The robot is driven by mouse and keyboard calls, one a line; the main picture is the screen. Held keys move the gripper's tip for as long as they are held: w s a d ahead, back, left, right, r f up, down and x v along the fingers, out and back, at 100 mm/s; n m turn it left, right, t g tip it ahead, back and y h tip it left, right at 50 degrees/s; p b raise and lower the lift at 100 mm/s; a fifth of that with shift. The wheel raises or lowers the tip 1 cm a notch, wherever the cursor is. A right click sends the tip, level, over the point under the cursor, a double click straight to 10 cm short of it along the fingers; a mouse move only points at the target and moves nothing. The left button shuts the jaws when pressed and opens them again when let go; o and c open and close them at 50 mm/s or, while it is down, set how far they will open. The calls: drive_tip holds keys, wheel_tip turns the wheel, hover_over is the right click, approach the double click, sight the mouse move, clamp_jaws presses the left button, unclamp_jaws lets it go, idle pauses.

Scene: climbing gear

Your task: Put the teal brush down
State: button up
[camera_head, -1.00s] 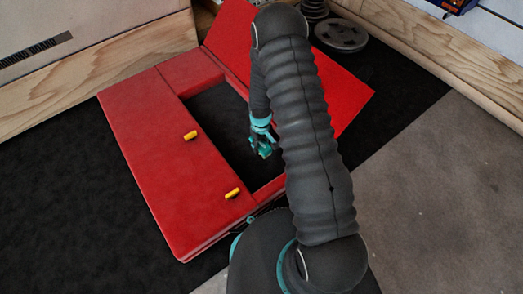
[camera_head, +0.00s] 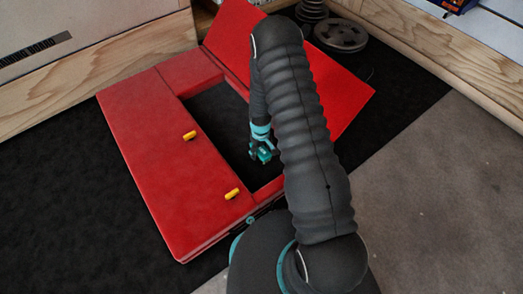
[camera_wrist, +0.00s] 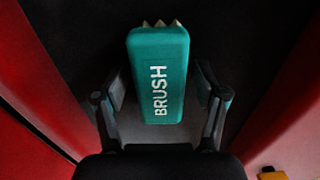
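The teal brush (camera_wrist: 158,75) shows in the wrist view, with white lettering "BRUSH" on its top and pale pointed tips at its far end. My gripper (camera_wrist: 160,88) has a finger on each side of it, with a narrow dark gap between each finger and the brush, so it looks open around it. In the head view my gripper (camera_head: 262,152) is low over the dark opening enclosed by the red pads.
Red pads (camera_head: 150,150) surround the dark opening on several sides, close to my gripper. Two yellow pieces (camera_head: 189,135) (camera_head: 232,194) sit on the left pad. Dark round weights (camera_head: 340,35) lie at the back. Grey floor (camera_head: 440,200) at right is clear.

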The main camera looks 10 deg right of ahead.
wheel_tip(320, 180, up, 12)
drive_tip(key=r+p, duration=0.1)
drive_tip(key=p, duration=0.1)
wheel_tip(320, 180, up, 15)
drive_tip(key=m+t, duration=0.1)
hover_over(261, 149)
drive_tip(key=s, duration=0.1)
drive_tip(key=s+r+m+t, duration=0.15)
drive_tip(key=s+r, duration=0.45)
drive_tip(key=r, duration=0.7)
drive_tip(key=s+r+m+t, duration=0.1)
drive_tip(key=s+r, duration=0.5)
drive_tip(key=s, duration=0.4)
drive_tip(key=s+r+m+t, duration=0.1)
drive_tip(key=s+r+t, duration=0.1)
drive_tip(key=s+r, duration=0.5)
drive_tip(key=s, duration=0.3)
drive_tip(key=shift+s, duration=0.25)
drive_tip(key=shift+s, duration=0.1)
